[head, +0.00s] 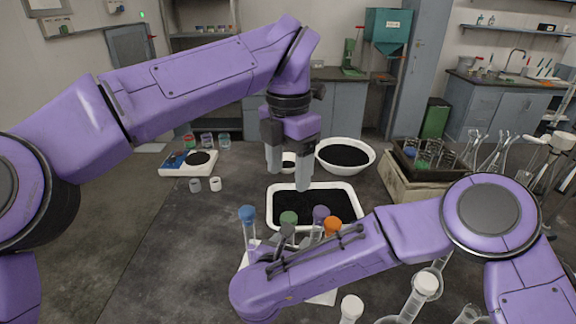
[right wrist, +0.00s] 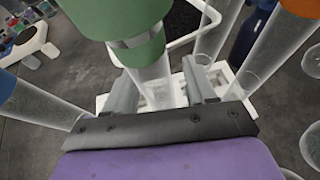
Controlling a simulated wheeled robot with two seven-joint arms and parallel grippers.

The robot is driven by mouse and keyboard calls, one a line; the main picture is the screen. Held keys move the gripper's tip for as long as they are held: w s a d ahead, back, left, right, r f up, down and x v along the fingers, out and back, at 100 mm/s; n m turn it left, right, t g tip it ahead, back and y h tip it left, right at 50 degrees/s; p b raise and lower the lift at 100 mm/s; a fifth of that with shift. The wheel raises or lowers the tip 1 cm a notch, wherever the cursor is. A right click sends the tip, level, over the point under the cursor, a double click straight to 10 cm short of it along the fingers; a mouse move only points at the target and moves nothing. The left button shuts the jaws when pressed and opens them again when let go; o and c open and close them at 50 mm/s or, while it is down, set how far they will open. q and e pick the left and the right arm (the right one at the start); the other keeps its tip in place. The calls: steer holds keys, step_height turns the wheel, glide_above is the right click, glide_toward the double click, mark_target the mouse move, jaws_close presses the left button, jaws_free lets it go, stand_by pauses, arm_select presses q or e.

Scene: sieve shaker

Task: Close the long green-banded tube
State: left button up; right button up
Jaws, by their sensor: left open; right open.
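The green-topped tube (right wrist: 155,88) stands in the white rack (right wrist: 222,72) in the right wrist view. A large green piece (right wrist: 112,14) sits above a green band (right wrist: 138,48), with a grey ring between them; I cannot tell whether it is seated. In the head view the green top (head: 288,217) shows among the other tubes. My right gripper (right wrist: 160,92) is open, its fingers on either side of the clear tube below the green band. My left gripper (head: 288,174) is open and empty, pointing down above the far edge of the black-filled tray (head: 312,186).
Blue- (head: 247,213), purple- (head: 321,212) and orange-topped (head: 333,225) tubes stand close around the green one. A white bowl (head: 368,165) stands behind the tray. White-topped vessels (head: 352,306) are at the front right. Two small cups (head: 215,184) and a scale (head: 172,170) are left.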

arm_select(q)
step_height(320, 180, down, 2)
steer(key=shift+f+b, duration=0.25)
steer(key=shift+b, duration=0.95)
arm_select(e)
steer(key=v, duration=1)
steer(key=shift+s, duration=0.2)
